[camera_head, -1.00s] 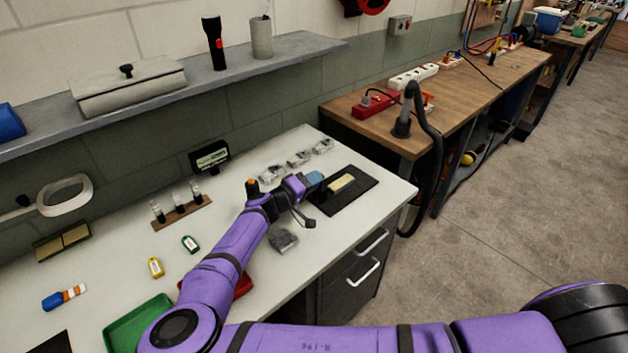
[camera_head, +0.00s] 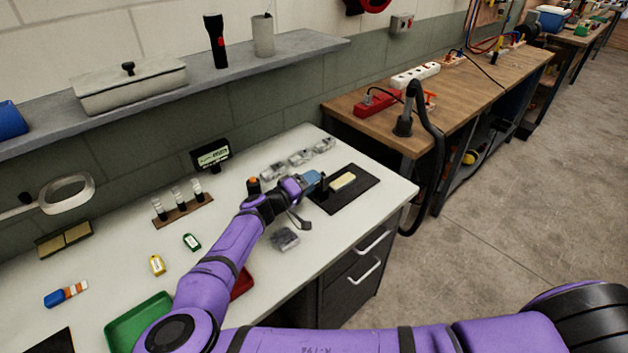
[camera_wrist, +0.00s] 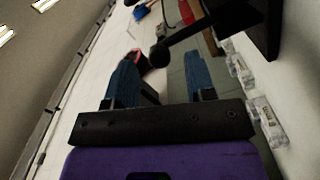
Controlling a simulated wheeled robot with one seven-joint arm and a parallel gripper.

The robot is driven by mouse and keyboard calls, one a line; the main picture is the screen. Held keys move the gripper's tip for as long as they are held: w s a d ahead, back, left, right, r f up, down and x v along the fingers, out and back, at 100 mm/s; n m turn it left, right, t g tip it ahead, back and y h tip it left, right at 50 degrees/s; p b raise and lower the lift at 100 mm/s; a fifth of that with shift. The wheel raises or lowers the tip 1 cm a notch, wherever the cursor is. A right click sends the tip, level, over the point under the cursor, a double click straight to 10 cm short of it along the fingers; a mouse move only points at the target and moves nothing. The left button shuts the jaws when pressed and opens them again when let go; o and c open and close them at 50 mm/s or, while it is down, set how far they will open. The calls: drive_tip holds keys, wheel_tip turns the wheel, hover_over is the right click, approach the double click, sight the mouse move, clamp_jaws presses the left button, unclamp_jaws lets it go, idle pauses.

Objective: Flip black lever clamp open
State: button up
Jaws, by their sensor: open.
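My gripper (camera_head: 312,180) is low over the left edge of a black mat (camera_head: 353,203) at the table's right end. In the wrist view its two blue fingers (camera_wrist: 160,76) stand apart. A black lever with a round knob (camera_wrist: 160,54), which looks like the clamp's handle, reaches into the gap between them near the fingertips. I cannot tell whether it touches a finger. The lever runs up right toward a dark body (camera_wrist: 262,22). In the head view the clamp is a small dark shape (camera_head: 322,188), partly hidden by my gripper. A cream block (camera_head: 342,181) lies on the mat.
Several clear parts (camera_head: 300,157) lie in a row behind my gripper. A grey part (camera_head: 285,239) lies in front of my forearm. A small display (camera_head: 212,156) and a vial rack (camera_head: 183,212) stand to the left. A green tray (camera_head: 136,322) is at front left.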

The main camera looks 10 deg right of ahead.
drive_tip(key=v, duration=0.9)
drive_tip(key=shift+d, duration=0.15)
drive_tip(key=s+d+r+m+g+y, duration=0.1)
drive_tip(key=d+r+m+g+y, duration=0.15)
drive_tip(key=d+r+g, duration=0.5)
drive_tip(key=s+d+r+m+g+y, duration=0.2)
drive_tip(key=d+r+g+y, duration=0.15)
drive_tip(key=d, duration=0.65)
drive_tip(key=s+d+r+y, duration=0.4)
drive_tip(key=r, duration=0.4)
drive_tip(key=s+d+r+y, duration=0.3)
drive_tip(key=s+d+r, duration=0.1)
drive_tip(key=r, duration=0.4)
drive_tip(key=s+d+r+n+t, duration=0.1)
drive_tip(key=s+d+r+t, duration=0.2)
drive_tip(key=s+r, duration=0.3)
drive_tip(key=s+d+r+n+t+y, duration=0.1)
drive_tip(key=s+r, duration=0.6)
drive_tip(key=s, duration=0.7)
drive_tip(key=shift+s+d+r+t, duration=0.3)
drive_tip(key=shift+d+t, duration=0.6)
drive_tip(key=shift+d, duration=0.2)
